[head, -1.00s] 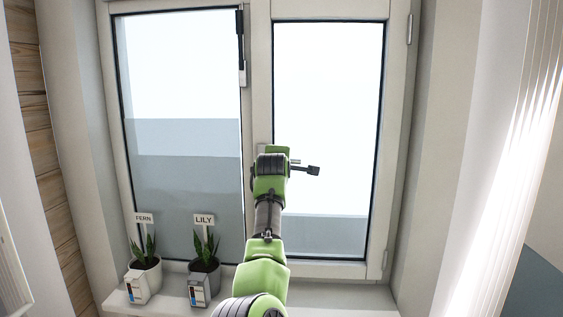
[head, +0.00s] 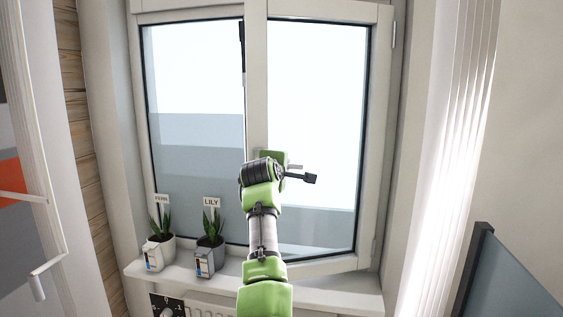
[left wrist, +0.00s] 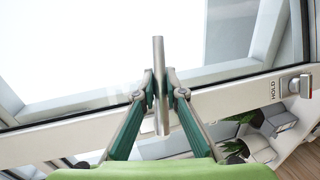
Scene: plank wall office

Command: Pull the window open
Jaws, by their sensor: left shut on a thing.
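The window has two tall panes in white frames. Its right sash (head: 383,140) is hinged on the right and stands slightly ajar, its left edge swung toward me. My left gripper (left wrist: 161,82) is shut on a metal bar handle (left wrist: 158,50), with one finger on each side of it. In the head view my left gripper (head: 272,157) is at the sash's left edge, and my own wrist hides most of its fingers and the handle. My right gripper is out of view.
Two potted plants labelled FERN (head: 160,252) and LILY (head: 209,258) stand on the sill (head: 330,293), left of my arm. A metal knob (left wrist: 301,83) sits beside a HOLD label. A grey-blue panel (head: 515,280) stands at lower right.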

